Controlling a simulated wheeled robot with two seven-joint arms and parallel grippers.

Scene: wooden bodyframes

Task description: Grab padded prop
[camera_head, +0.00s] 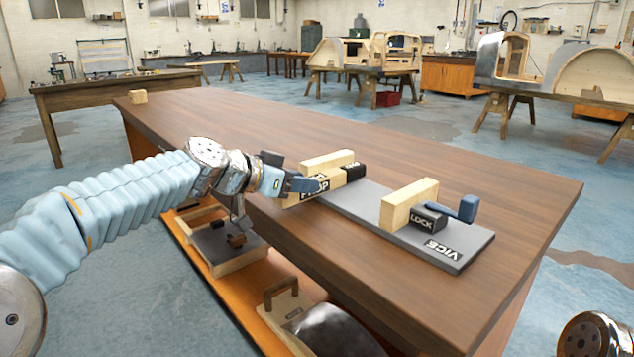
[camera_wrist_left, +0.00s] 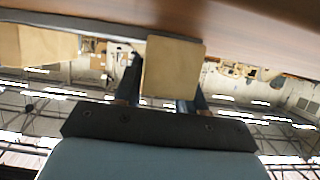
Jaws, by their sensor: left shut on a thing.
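The padded prop (camera_head: 337,181) is a pale wooden bar with dark lettered bands. It lies across the far left end of the grey vice plate (camera_head: 378,208), beside an upright wooden jaw block. My left gripper (camera_head: 303,184) is at the prop's near left end, shut on it; its fingers partly hide the lettering. In the left wrist view the square wooden end of the prop (camera_wrist_left: 172,68) sits between the two dark fingers. My right gripper is out of view.
On the vice plate's right half stand a wooden block (camera_head: 409,205), a black LOCK piece (camera_head: 429,218) and a blue handle (camera_head: 455,208). The brown table (camera_head: 480,165) is clear behind the vice.

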